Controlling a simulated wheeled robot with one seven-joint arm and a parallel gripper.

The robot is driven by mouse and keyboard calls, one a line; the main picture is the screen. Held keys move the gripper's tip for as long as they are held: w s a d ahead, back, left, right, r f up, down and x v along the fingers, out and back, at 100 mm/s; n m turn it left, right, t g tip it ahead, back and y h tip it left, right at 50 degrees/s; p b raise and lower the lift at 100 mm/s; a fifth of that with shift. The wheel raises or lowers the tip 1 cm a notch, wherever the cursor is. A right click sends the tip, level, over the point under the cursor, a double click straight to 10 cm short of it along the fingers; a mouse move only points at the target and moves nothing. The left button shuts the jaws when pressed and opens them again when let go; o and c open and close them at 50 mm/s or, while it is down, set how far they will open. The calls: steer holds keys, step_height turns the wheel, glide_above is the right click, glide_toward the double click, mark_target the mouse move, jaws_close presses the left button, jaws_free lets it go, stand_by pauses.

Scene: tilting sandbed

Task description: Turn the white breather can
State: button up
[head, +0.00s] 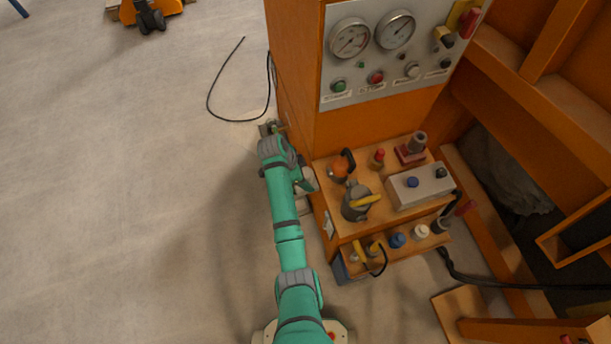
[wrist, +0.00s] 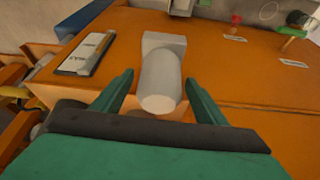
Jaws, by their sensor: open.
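The white breather can (wrist: 160,82) is a pale cylinder with a squarish block at its far end, on the orange cabinet side (wrist: 235,75) in the wrist view. My gripper (wrist: 159,77) is open, with one green finger on each side of the can. Gaps show between the can and both fingers, so they look apart from it. In the head view my arm reaches along the cabinet's left side. There my wrist hides the fingers, and I cannot make out the can clearly.
A label plate (wrist: 84,53) lies left of the can, and another pale fitting (wrist: 182,6) is beyond it. In the head view, a shelf (head: 345,225) with cans and a grey box (head: 420,188) stands right of my arm.

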steer(key=shift+f, duration=0.1)
steer(key=c, duration=1.1)
steer(key=shift+n+t+y, duration=0.3)
steer(key=shift+n+t, duration=0.5)
steer(key=shift+n, duration=1.5)
steer(key=o, duration=1.1)
steer(key=v, duration=1)
steer(key=shift+r, duration=0.4)
steer(key=shift+s, duration=0.1)
